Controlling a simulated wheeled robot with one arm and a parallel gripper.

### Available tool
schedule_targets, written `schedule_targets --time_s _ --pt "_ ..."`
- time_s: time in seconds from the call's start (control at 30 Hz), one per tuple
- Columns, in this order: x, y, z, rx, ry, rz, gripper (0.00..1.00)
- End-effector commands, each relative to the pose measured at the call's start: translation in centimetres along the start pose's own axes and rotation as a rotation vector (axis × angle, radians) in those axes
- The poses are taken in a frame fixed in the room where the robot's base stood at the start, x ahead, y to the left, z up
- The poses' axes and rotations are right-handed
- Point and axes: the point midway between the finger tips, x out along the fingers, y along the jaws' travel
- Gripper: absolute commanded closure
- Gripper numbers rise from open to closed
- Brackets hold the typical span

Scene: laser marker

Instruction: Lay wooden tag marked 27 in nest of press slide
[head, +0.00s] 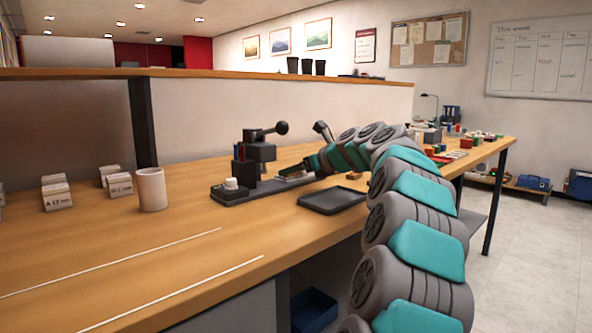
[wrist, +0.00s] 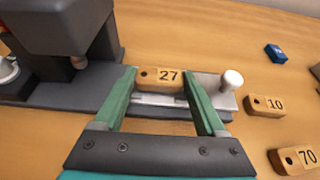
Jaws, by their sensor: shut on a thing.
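The wooden tag marked 27 (wrist: 168,84) is between the two green fingertips of my gripper (wrist: 159,76) in the wrist view, number side up. My gripper is shut on it. The silver press slide (wrist: 216,91) shows under and around the tag, with a white knob (wrist: 231,80) at its right end. I cannot tell whether the tag touches the slide, and the nest is hidden. The dark press (wrist: 65,35) stands at the left. In the head view my gripper (head: 306,167) is at the right side of the press (head: 260,153); the tag is too small to make out.
Tags marked 10 (wrist: 265,105) and 70 (wrist: 294,159) lie on the bench to the right, with a small blue item (wrist: 275,54) beyond. In the head view a black tray (head: 333,201) lies in front of the press and a cup (head: 151,189) stands left.

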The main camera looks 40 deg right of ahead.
Motion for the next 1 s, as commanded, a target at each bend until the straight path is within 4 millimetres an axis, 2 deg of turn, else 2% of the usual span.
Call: schedule_targets --time_s 0.07,0.1,0.3,0.53,0.67,1.0 --pt "0.1 0.0 -0.3 0.0 0.005 0.002 0.87" --pt "0.1 0.0 -0.3 0.0 0.005 0.002 0.23" --pt "0.2 0.0 -0.4 0.001 0.007 0.003 0.01" --pt "0.1 0.0 -0.4 0.001 0.008 0.003 0.0" --pt "-0.8 0.0 -0.4 0.001 0.007 0.001 0.0" --pt "-6.1 -0.1 -0.1 0.001 0.0 -0.002 0.0"
